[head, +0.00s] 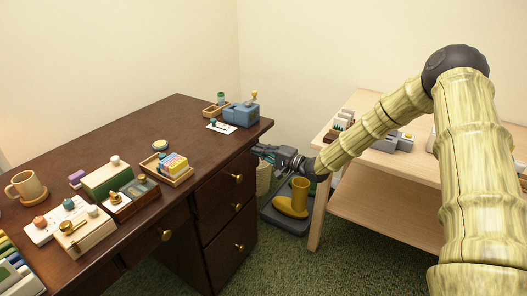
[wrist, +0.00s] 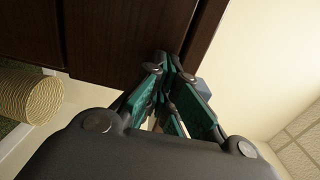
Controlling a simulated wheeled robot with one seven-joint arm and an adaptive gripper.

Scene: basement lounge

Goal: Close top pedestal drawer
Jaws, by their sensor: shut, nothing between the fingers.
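The dark wooden desk (head: 120,130) has a pedestal of several stacked drawers at its right end. The top pedestal drawer (head: 213,193) sits just under the desktop and has a round brass knob (head: 237,178). Its front looks near flush with the drawers below; I cannot tell whether a small gap stands open. My gripper (head: 258,151) is by the desk's right front corner, just below the tabletop edge, right of the knob. In the wrist view, my gripper (wrist: 165,62) has its green-padded fingers together, empty, close to a dark wood face (wrist: 125,35). I cannot tell whether they touch it.
A light wooden table (head: 385,190) stands to the right, close to my arm. A grey tray with a yellow boot-like object (head: 292,203) is on the floor between. A woven bin (wrist: 28,97) shows in the wrist view. Small items, including a mug (head: 25,187), cover the desktop.

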